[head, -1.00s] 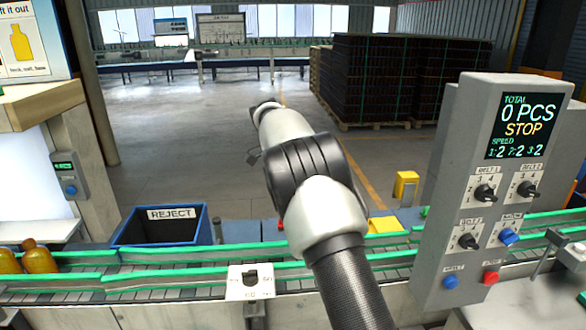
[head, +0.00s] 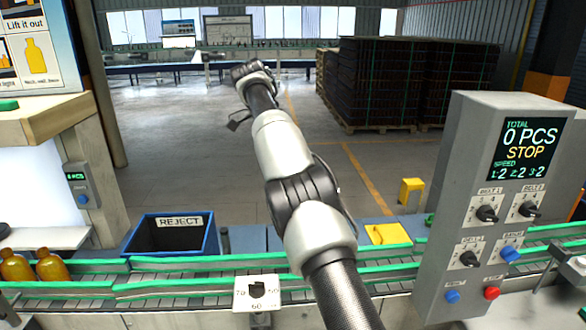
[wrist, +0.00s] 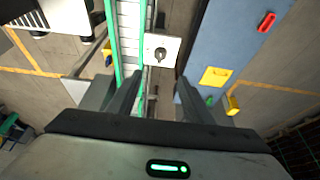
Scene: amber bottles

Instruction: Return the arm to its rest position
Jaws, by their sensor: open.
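My arm reaches up and away across the middle of the head view, over the conveyor. Its far end, dark and small, is at the upper middle of that view, and the fingers cannot be made out there. In the wrist view my gripper (wrist: 154,98) shows two dark fingers spread apart with nothing between them. Past the fingers, the dial plate (wrist: 161,50) and the green-edged conveyor (wrist: 130,40) show well below. The dial plate also shows in the head view (head: 257,293).
Amber bottles (head: 50,266) stand on the belt at left. A blue reject bin (head: 213,240) is behind the belt. A control panel (head: 480,235) reading STOP stands close at right. Pallet stacks (head: 420,85) are farther back. The floor (head: 190,130) beyond the belt is clear.

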